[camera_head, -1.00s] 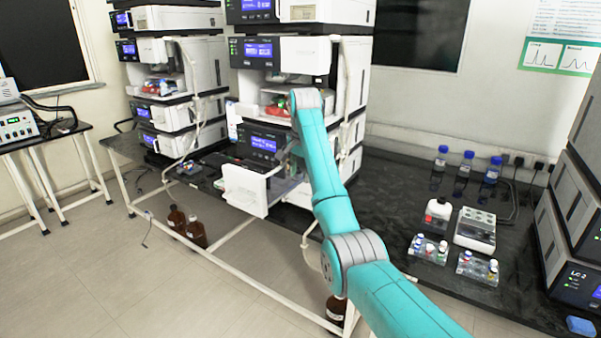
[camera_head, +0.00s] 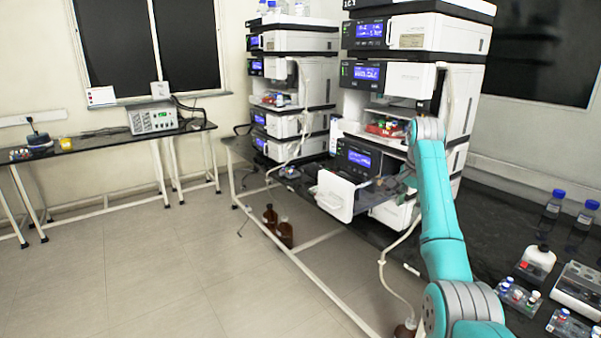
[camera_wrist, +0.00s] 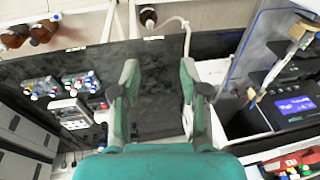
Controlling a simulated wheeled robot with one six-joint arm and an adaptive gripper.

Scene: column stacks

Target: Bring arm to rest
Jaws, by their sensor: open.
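My arm (camera_head: 440,215) reaches forward in the head view toward the nearer column stack (camera_head: 412,75); my gripper is hidden there behind the arm and the stack. In the wrist view my gripper (camera_wrist: 158,85) is open and empty, its two fingers apart above the dark bench top (camera_wrist: 160,58). The stack's open drawer unit (camera_head: 335,195) with a white front stands out beside the arm. In the wrist view a module with a blue lit screen (camera_wrist: 293,104) is close on the right of the fingers.
Vial racks (camera_wrist: 75,84) and a white block (camera_wrist: 70,113) stand on the bench. Blue-capped bottles (camera_head: 553,205) stand at the right. A second stack (camera_head: 292,85) is further left. Brown bottles (camera_head: 278,226) stand on the floor under the bench. The floor at left is clear.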

